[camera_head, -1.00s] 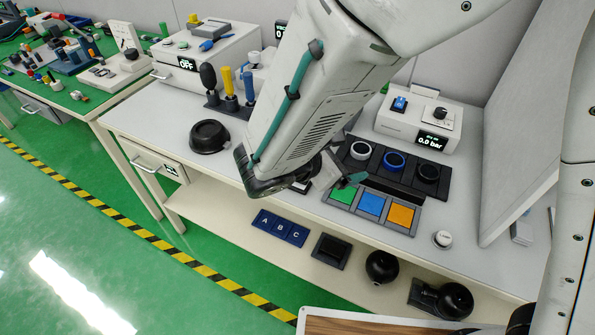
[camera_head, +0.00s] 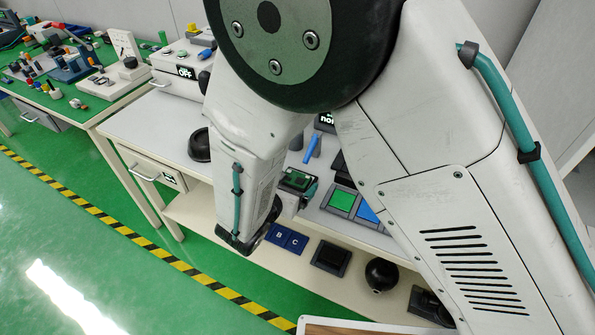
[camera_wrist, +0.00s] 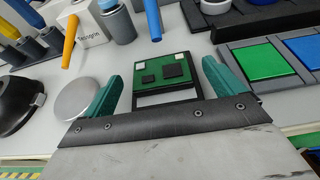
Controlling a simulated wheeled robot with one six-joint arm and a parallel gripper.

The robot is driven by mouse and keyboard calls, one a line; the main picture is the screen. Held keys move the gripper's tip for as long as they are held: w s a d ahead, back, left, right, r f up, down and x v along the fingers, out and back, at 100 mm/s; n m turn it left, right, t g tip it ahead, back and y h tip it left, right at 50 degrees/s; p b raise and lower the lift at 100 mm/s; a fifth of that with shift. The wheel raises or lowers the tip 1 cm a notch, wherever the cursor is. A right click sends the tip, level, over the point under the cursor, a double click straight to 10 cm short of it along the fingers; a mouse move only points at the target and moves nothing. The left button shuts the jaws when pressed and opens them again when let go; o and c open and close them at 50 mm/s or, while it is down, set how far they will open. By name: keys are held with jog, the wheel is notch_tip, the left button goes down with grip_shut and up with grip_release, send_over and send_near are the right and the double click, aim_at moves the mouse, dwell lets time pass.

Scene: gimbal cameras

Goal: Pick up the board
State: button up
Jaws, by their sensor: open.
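The board (camera_wrist: 150,72) is a small green circuit board with dark chips and pale corner parts, in a black frame on the bench. In the wrist view it lies ahead of and between the teal fingers of my gripper (camera_wrist: 162,72). The fingers are open, one on each side, with a visible gap from the board. In the head view the board (camera_head: 297,179) shows small beside my arm, which hides much of the bench.
A silver disc (camera_wrist: 78,100) and a black round bowl (camera_wrist: 14,98) stand left of my gripper. Green (camera_wrist: 262,62) and blue pads (camera_wrist: 306,50) lie right.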

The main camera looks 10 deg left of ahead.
jog(key=shift+w+d, duration=0.1)
jog(key=shift+w, duration=0.15)
jog(key=c, duration=1.1)
jog(key=shift+c, duration=0.2)
